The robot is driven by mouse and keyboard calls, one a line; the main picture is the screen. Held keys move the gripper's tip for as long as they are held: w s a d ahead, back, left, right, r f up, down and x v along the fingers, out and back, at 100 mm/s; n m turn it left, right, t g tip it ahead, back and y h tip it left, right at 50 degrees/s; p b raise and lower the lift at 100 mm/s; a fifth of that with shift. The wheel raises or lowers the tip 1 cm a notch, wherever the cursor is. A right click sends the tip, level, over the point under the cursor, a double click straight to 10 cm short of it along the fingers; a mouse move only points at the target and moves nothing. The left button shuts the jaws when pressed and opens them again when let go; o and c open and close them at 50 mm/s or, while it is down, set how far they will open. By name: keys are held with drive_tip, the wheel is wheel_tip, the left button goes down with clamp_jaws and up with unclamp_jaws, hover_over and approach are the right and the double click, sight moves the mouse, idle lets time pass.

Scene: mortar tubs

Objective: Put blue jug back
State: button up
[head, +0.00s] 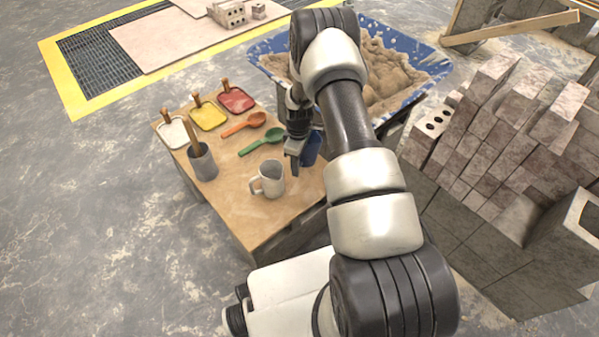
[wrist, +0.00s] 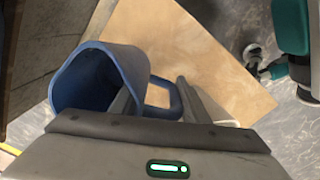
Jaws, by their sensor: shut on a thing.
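The blue jug (head: 311,149) shows at the far right edge of the wooden table, partly hidden behind my gripper (head: 294,158). In the wrist view the blue jug (wrist: 98,62) has its open mouth to the left and its handle to the right. My gripper (wrist: 158,96) is shut on the jug at its handle side, with a finger to each side of the handle's near part. I cannot tell whether the jug's base touches the table.
A blue mortar tub (head: 415,55) stands behind. Stacked blocks (head: 500,130) are at the right. The table's front is bare.

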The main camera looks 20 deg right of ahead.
drive_tip(key=shift+f+b, duration=0.55)
drive_tip(key=shift+f, duration=1.5)
drive_tip(key=shift+f, duration=0.15)
drive_tip(key=o, duration=1.4)
drive_tip(key=shift+o, duration=0.2)
